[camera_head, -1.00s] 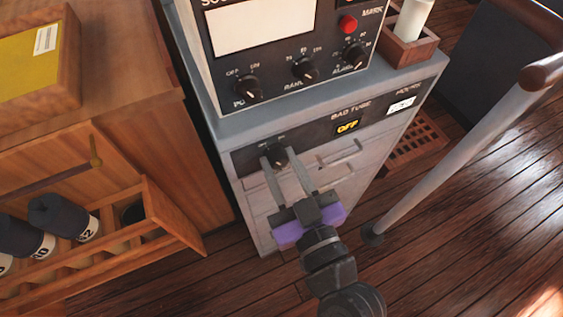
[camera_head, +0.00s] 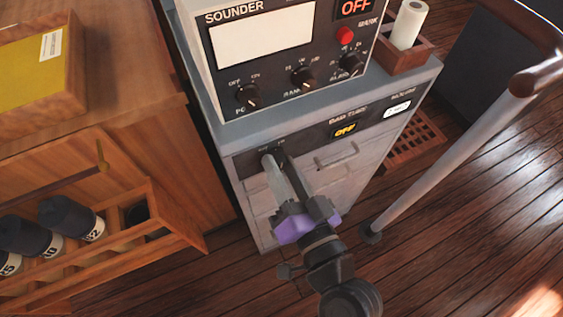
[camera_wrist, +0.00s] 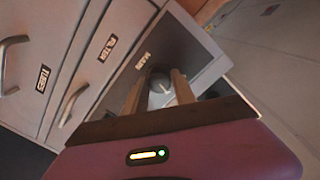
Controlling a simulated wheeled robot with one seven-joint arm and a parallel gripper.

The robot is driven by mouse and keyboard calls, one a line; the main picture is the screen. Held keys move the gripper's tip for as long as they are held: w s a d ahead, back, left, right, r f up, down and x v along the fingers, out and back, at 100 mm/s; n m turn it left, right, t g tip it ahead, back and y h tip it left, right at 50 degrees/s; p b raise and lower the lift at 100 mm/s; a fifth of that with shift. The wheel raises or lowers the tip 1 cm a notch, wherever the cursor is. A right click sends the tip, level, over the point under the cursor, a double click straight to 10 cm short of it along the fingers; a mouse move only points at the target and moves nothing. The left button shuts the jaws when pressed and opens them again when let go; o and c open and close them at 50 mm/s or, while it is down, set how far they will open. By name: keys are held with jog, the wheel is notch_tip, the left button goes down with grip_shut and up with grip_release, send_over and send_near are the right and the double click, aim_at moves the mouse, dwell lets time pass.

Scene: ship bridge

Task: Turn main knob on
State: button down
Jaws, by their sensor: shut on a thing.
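The main knob (camera_wrist: 161,88) is a dark round knob with a white pointer line, on the dark panel strip at the top of the grey cabinet. The wrist view shows the "MAIN" label beside it. My gripper (camera_wrist: 157,90) has its two fingers on opposite sides of the knob and is shut on it. In the head view my gripper (camera_head: 274,157) reaches the strip's left end, and its fingers mostly hide the knob. The wrist looks rolled. The "BAD TUBE" display (camera_head: 345,129) on the same strip reads OFF in yellow.
The sounder box (camera_head: 262,50) with several knobs stands on the grey cabinet (camera_head: 235,131). Its display reads OFF in red. A wooden bottle rack (camera_head: 180,240) is to the left. A metal rail (camera_head: 440,165) stands to the right, with wooden floor between.

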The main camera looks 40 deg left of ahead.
jog(key=shift+d+m+p, duration=0.1)
jog(key=shift+m+p, duration=0.65)
jog(key=shift+m, duration=1.15)
jog(key=shift+f, duration=0.1)
jog(key=c, duration=1)
grip_release()
jog(key=b+v, duration=0.1)
jog(key=v, duration=0.6)
jog(key=shift+s+d, duration=0.1)
jog(key=shift+d, duration=0.25)
